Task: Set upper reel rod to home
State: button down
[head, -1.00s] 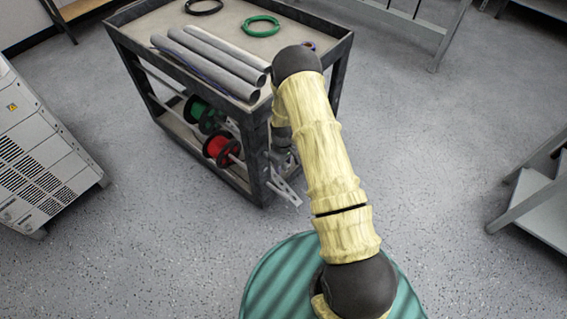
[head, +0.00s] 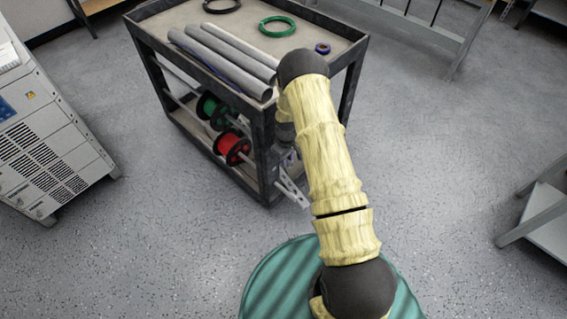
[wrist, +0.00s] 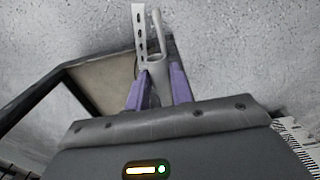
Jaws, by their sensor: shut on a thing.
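In the wrist view, my gripper (wrist: 152,88) has two purple fingers shut on a light grey, rod-like piece (wrist: 157,62) that looks like a reel rod. I cannot tell whether it is the upper one. A pale slotted bracket (wrist: 139,32) stands beside it. In the head view, my arm hides most of my gripper at the cart's near corner. A green reel (head: 211,110) and a red reel (head: 231,147) sit below the top of the cart (head: 335,42). A pale rod (head: 247,160) shows beside the red reel. A slotted bracket (head: 291,186) juts out at the near end.
Grey pipes (head: 222,60), a green ring (head: 277,26), a black ring (head: 222,5) and a small blue roll (head: 322,48) lie on the cart top. A grey cabinet (head: 45,140) stands left. A bench (head: 540,215) stands right.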

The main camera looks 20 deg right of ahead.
jog(key=shift+w, duration=0.15)
jog(key=c, duration=1.2)
grip_release()
jog(key=shift+r, duration=0.1)
notch_tip(320, 180, up, 17)
jog(key=shift+p, duration=0.45)
jog(key=shift+r, duration=0.15)
